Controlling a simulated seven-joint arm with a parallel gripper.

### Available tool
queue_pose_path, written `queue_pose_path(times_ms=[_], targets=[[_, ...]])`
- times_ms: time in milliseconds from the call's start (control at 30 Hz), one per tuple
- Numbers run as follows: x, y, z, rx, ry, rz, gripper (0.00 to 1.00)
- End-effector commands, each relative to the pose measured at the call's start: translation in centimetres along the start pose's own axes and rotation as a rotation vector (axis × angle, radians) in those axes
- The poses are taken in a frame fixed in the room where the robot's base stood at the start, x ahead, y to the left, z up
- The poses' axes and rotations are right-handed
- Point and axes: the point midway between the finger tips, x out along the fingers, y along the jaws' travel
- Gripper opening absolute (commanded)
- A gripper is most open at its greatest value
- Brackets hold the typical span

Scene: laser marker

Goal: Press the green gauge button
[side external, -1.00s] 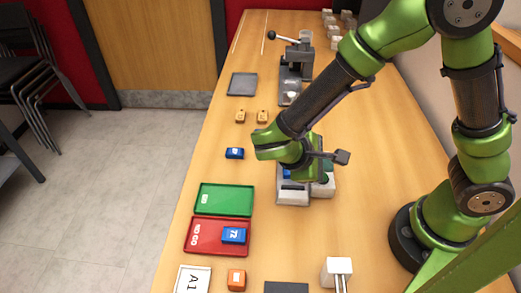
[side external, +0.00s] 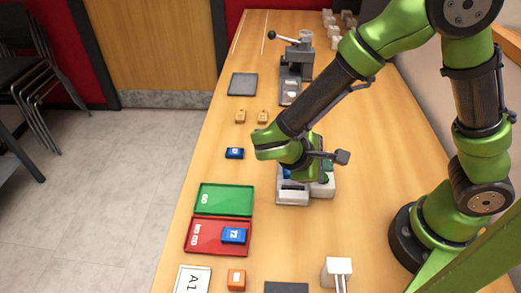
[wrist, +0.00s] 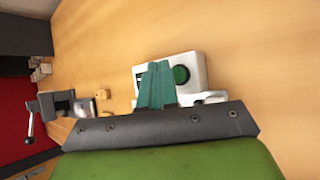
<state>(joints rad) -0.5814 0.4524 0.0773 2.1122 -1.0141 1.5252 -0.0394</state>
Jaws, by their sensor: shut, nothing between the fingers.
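The gauge (side external: 293,197) is a pale grey box on the bench under my arm in the side view. It also shows in the wrist view (wrist: 194,61), where its round green button (wrist: 181,75) sits on the top face. My gripper (wrist: 158,66) has teal fingers that are together and empty. In the wrist view the fingertips overlap the gauge just left of the button; whether they touch it I cannot tell. In the side view my wrist hides the button and most of the fingers. A blue part (side external: 286,173) shows at the gauge beside my wrist.
A green tray (side external: 225,212) and a red tray (side external: 200,250) holding a blue block (side external: 234,235) lie left of the gauge. Another blue block (side external: 235,153) lies beyond them. A lever press (side external: 291,85) stands farther back. The bench right of the gauge is clear.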

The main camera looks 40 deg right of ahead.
Motion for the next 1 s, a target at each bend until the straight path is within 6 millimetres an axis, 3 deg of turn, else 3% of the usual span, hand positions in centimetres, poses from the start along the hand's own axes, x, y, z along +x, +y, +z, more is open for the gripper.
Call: queue_pose_path(times_ms=[1000], targets=[[0.64, -0.46, -0.46, 0.000, 0.000, 0.000, 0.00]])
